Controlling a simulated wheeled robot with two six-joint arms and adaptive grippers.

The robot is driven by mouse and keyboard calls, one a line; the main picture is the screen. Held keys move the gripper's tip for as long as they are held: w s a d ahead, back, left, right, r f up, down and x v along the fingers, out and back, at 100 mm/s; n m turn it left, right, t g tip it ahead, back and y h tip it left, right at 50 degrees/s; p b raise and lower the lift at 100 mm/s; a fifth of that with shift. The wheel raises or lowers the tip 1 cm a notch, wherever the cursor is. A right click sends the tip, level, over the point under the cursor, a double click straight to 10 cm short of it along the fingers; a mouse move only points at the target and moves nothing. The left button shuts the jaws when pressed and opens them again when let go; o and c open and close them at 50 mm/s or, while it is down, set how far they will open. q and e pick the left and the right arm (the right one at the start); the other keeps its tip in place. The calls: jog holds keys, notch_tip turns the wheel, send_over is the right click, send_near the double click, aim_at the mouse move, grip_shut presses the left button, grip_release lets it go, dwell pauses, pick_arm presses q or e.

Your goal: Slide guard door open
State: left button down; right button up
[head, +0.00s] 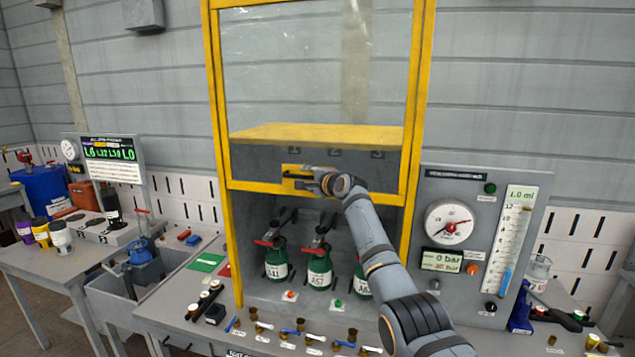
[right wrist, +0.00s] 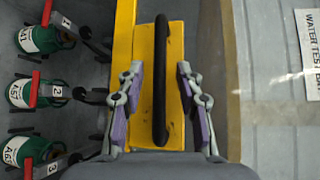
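The guard door (head: 415,110) is a clear panel in a yellow frame. Its lower bar stands at mid-height of the cabinet, with open space below it. A black bar handle (right wrist: 161,120) on a yellow plate (right wrist: 176,40) sits on that bar; the plate also shows in the head view (head: 290,170). My right gripper (head: 308,180) is at the handle. In the right wrist view its fingers (right wrist: 159,70) stand open on both sides of the handle, with a gap on each side. My left gripper is not in view.
Green cylinders (head: 319,272) with red levers stand inside below the door. A gauge panel (head: 480,245) is to the right of the cabinet. Small fittings (head: 300,325) lie along the bench front. A side table with jars (head: 60,235) stands at left.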

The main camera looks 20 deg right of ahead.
jog(key=v, duration=1)
jog(key=shift+s, duration=0.35)
